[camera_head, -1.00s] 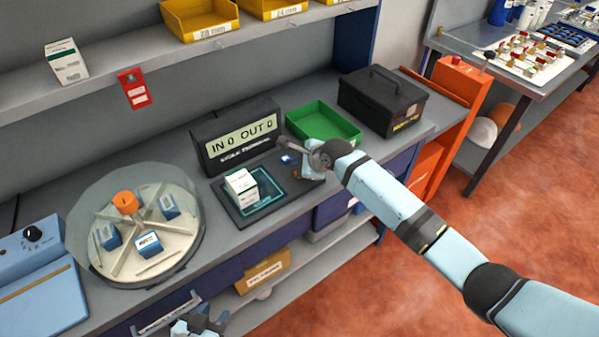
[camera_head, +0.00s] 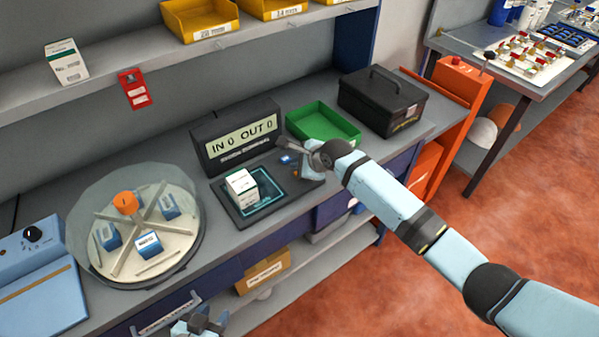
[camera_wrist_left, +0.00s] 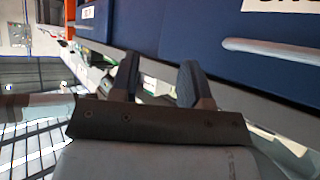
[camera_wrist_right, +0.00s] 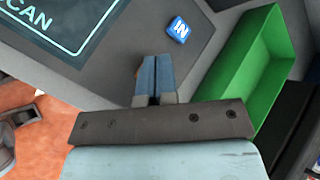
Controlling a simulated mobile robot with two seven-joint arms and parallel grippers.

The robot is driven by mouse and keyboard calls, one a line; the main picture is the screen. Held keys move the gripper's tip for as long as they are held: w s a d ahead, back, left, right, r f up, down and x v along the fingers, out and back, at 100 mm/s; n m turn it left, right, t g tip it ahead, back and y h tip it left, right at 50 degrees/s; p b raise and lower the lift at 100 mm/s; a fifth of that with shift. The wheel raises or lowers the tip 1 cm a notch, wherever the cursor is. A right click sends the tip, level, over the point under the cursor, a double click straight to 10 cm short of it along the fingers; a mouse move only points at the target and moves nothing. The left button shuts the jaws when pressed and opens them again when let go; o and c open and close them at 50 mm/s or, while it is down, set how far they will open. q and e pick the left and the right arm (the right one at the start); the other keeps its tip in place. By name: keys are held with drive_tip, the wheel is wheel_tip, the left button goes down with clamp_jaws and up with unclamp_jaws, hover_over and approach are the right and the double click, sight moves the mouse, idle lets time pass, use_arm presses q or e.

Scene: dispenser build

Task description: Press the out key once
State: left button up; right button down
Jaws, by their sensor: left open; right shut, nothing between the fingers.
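The dark terminal (camera_head: 238,138) stands on the bench, its display reading IN 0 OUT 0. On the pad in front of it, the blue IN key (camera_head: 287,160) is visible; it also shows in the right wrist view (camera_wrist_right: 179,29). The out key is not clearly visible; a small brownish sliver shows beside the right fingertips in the right wrist view. My right gripper (camera_head: 284,143) is shut and empty over the key area; its fingers (camera_wrist_right: 155,62) point at the pad just below the IN key in that view. My left gripper (camera_wrist_left: 158,75) is open and empty, low before the bench front.
A white box (camera_head: 241,185) stands on the scan pad (camera_head: 270,200), left of the keys. A green bin (camera_head: 322,122) and a black case (camera_head: 382,100) stand behind and right. A round carousel (camera_head: 133,235) stands at left.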

idle(0.5)
drive_tip(key=shift+f+p, duration=0.3)
drive_tip(key=shift+f, duration=0.1)
drive_tip(key=shift+f, duration=0.55)
idle(0.6)
drive_tip(key=shift+r, duration=0.1)
drive_tip(key=shift+r+p, duration=0.85)
drive_tip(key=shift+p, duration=0.35)
